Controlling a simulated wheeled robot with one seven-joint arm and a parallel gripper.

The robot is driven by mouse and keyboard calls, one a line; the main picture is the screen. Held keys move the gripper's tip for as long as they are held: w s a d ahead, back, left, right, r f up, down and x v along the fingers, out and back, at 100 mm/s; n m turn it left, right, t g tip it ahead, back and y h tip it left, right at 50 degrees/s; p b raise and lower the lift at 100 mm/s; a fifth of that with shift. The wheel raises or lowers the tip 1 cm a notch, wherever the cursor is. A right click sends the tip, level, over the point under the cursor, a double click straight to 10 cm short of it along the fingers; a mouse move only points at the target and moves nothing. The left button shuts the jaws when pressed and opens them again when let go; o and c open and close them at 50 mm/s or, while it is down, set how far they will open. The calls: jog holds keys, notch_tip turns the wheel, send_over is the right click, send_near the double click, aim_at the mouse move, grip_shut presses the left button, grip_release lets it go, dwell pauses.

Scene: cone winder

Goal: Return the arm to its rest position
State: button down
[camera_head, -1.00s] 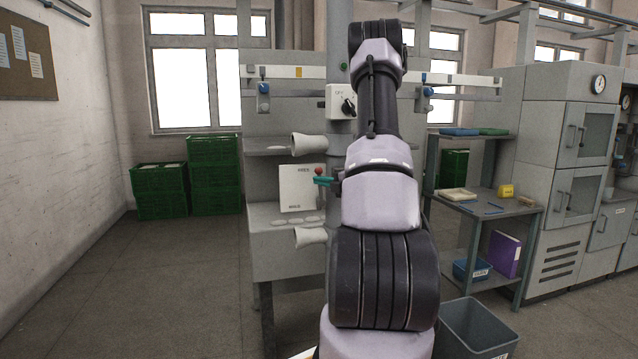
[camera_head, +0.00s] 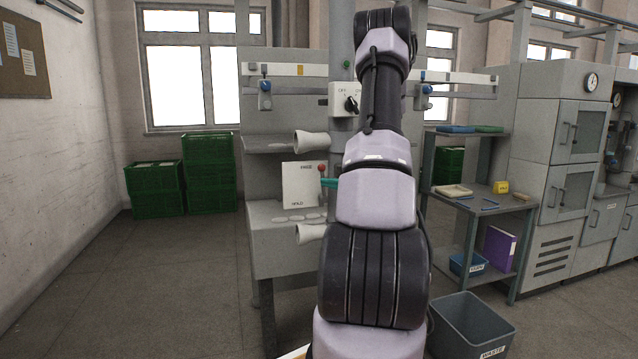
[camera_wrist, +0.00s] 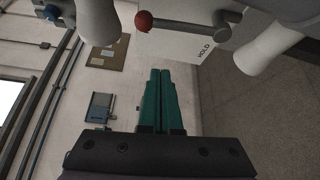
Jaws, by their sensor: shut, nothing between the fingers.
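My arm rises through the middle of the head view and hides part of the cone winder (camera_head: 285,230). My gripper has teal fingers; they show at the arm's left edge in the head view (camera_head: 330,183) and in the wrist view (camera_wrist: 161,100). The fingers lie together with nothing between them. A lever with a red knob (camera_head: 322,169) stands by the white plate (camera_head: 300,190), just left of and above the fingertips. The knob also shows in the wrist view (camera_wrist: 144,21), beyond the fingertips and apart from them.
White cones (camera_head: 311,142) stick out from the winder near the gripper. A dial switch box (camera_head: 343,100) is above. A shelf table (camera_head: 480,190) and a waste bin (camera_head: 470,325) stand at right. Green crates (camera_head: 210,175) stand at left; the floor (camera_head: 170,270) there is clear.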

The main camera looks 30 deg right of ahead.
jog(key=shift+v, duration=1.55)
jog(key=s+a+r+n+g+y, duration=0.1)
jog(key=a+r+n+g+y, duration=0.25)
jog(key=a+n, duration=0.35)
jog(key=a+r+n+g+y, duration=0.2)
jog(key=a+r+n, duration=0.25)
jog(key=a, duration=0.55)
jog(key=s+a+r+n+g, duration=0.3)
jog(key=s+a+n+g, duration=0.2)
jog(key=s+a+n, duration=0.5)
jog(key=s+a+r+n+h, duration=0.2)
jog(key=s+r+n+h, duration=0.1)
jog(key=n, duration=0.9)
jog(key=s+a+r+n+t+h, duration=0.1)
jog(key=s+a+r+n+h, duration=0.1)
jog(key=s+n, duration=0.6)
jog(key=r+n+h, duration=0.1)
jog(key=n+h, duration=0.1)
jog(key=n, duration=0.2)
jog(key=shift+a+h, duration=0.3)
jog(key=shift+h, duration=0.05)
